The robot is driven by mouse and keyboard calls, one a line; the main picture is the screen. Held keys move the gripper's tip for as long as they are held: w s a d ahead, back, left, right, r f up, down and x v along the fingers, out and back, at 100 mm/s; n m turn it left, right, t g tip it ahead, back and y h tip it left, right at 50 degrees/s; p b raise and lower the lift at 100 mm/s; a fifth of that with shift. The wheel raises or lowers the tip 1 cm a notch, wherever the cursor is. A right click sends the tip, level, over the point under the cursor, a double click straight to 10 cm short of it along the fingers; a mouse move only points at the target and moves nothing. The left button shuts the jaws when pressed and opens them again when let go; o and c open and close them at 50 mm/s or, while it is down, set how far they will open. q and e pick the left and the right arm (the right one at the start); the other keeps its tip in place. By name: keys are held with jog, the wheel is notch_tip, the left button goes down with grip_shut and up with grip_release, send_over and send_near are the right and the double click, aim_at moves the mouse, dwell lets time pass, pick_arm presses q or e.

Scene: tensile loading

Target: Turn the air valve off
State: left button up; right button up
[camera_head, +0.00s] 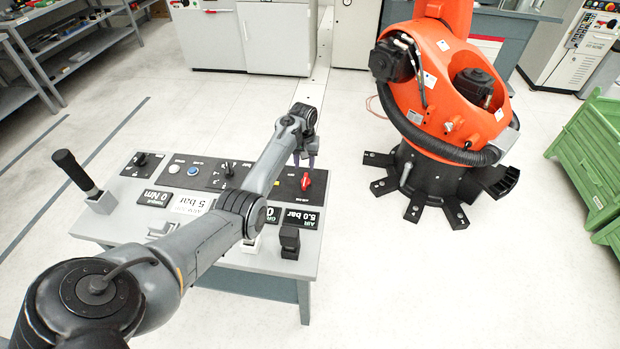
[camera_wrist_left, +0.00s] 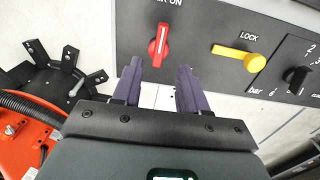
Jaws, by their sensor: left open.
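The air valve is a red handle (camera_head: 306,181) on the dark panel at the right end of the bench. In the left wrist view the red handle (camera_wrist_left: 159,45) stands roughly upright below a partly cut-off label ending in "ON". My left gripper (camera_head: 304,160) is above the back right of the panel, close to the handle. In the wrist view its two purple fingers (camera_wrist_left: 158,76) are open and empty. Their tips are just below the handle in the picture, and I cannot tell whether they touch it. My right gripper is not in view.
A yellow lever (camera_wrist_left: 235,54) marked LOCK and a black selector knob (camera_wrist_left: 297,75) sit beside the valve. A display (camera_head: 300,219) reads AIR 5.0 bar. A black joystick (camera_head: 76,172) stands at the bench's left. An orange robot (camera_head: 440,75) stands to the right.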

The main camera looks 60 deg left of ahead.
aim_at(305, 179)
pick_arm(q)
notch_tip(305, 179, down, 7)
jog(key=shift+f+b, duration=0.1)
jog(key=shift+b, duration=1)
jog(key=shift+f, duration=0.25)
grip_shut()
